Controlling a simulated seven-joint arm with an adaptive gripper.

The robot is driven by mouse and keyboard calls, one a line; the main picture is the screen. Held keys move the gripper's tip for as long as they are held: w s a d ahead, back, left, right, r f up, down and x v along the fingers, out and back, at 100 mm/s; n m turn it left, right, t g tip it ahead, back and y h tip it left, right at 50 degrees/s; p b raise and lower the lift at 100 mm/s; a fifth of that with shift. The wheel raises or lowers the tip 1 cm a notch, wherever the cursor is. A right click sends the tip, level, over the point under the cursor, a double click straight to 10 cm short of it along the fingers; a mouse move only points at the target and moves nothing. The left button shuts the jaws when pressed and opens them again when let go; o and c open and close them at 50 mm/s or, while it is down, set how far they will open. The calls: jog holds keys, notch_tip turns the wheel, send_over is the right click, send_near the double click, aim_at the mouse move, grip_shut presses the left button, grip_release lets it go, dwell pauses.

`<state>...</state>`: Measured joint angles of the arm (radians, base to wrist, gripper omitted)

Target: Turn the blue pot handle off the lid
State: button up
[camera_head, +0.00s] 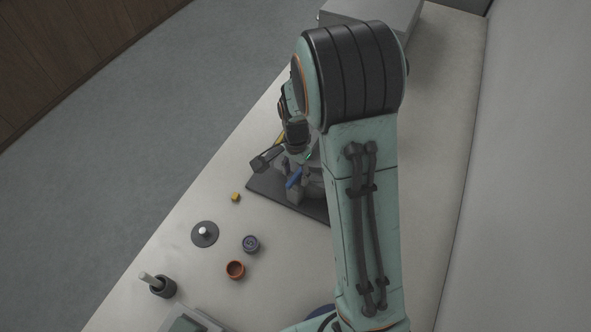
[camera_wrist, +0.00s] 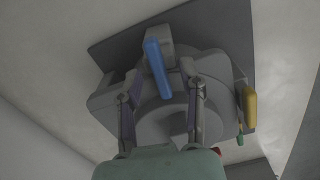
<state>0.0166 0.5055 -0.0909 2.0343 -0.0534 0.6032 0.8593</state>
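The blue handle (camera_wrist: 157,67) is a straight bar on the grey press (camera_wrist: 218,72). In the wrist view it lies between the lines of my two fingers, towards the far side, slightly tilted. Whether the fingers touch anything is unclear. The lid cannot be clearly told from the rest of the press.
The press stands on a dark base plate (camera_head: 262,187). A yellow lever (camera_wrist: 249,106) is at its right in the wrist view. On the bench are a black disc with a white knob (camera_head: 204,233), an orange ring (camera_head: 235,269), a blue-grey cup (camera_head: 251,244) and a small yellow block (camera_head: 235,197).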

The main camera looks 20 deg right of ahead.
grip_shut()
jog(key=shift+n, duration=0.4)
jog(key=n, duration=0.3)
jog(key=shift+n, duration=0.3)
jog(key=n, duration=0.4)
jog(key=shift+a+n, duration=0.1)
jog(key=shift+n, duration=0.2)
jog(key=n, duration=0.8)
jog(key=shift+n, duration=0.3)
